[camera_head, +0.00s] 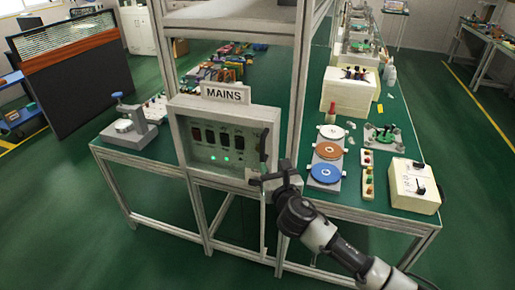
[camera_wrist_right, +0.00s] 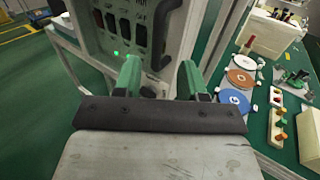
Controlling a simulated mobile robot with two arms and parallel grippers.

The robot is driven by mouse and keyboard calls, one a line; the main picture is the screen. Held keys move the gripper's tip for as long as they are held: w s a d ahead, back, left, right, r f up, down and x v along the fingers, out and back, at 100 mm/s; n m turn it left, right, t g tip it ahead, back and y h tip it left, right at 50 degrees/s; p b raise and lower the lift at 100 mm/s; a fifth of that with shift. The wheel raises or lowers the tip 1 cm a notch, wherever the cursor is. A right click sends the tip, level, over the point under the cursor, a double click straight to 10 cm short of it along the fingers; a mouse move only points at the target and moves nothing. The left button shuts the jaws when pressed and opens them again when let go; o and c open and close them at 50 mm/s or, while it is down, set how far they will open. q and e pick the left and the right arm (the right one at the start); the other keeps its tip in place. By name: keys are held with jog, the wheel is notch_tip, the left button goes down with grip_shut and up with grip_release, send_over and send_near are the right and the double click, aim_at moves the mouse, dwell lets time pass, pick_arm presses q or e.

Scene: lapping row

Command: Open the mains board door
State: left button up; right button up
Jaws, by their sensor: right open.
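The mains board (camera_head: 223,140) is a grey box under a "MAINS" sign, on the frame at the near end of the bench. Its door looks shut, with dark switch windows and lit green lamps. A dark upright handle (camera_head: 264,145) is on the door's right side; it also shows in the right wrist view (camera_wrist_right: 159,42). My right gripper (camera_head: 262,178) is open at the board's lower right corner, just below the handle. In the right wrist view its green fingertips (camera_wrist_right: 159,75) point at the board below the handle, with nothing seen between them. My left gripper is not in view.
The bench (camera_head: 388,215) to the right carries coloured discs (camera_head: 327,150), a cream box (camera_head: 414,186) and small parts. A grey press-like tool (camera_head: 130,125) stands left of the board. Frame posts flank the board. The green floor in front is clear.

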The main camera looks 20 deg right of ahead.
aim_at(263, 150)
jog(key=w, duration=0.9)
jog(key=shift+a, duration=0.1)
jog(key=shift+c, duration=0.4)
grip_shut()
